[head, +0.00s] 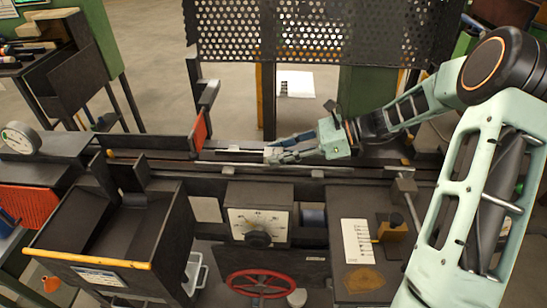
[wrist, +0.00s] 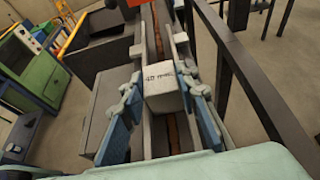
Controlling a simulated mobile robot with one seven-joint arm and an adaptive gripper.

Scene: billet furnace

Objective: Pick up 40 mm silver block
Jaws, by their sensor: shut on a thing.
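The silver block (wrist: 164,90) shows in the wrist view, a small light-grey cube with "40 mm" written on its top face. My gripper (wrist: 160,100) has one blue finger on each side of it and is shut on it. In the head view my gripper (head: 274,151) reaches in from the right over the long dark channel, with the block (head: 271,154) small and partly hidden between its fingertips. The block is at or just above the channel; I cannot tell whether it touches the bottom.
The channel rails (head: 230,163) run left to right beneath my gripper. An orange-red plate (head: 199,132) stands upright to the left. A perforated dark screen (head: 320,30) stands behind. A dial (head: 259,224), a red handwheel (head: 261,283) and a dark bin (head: 125,240) are in front.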

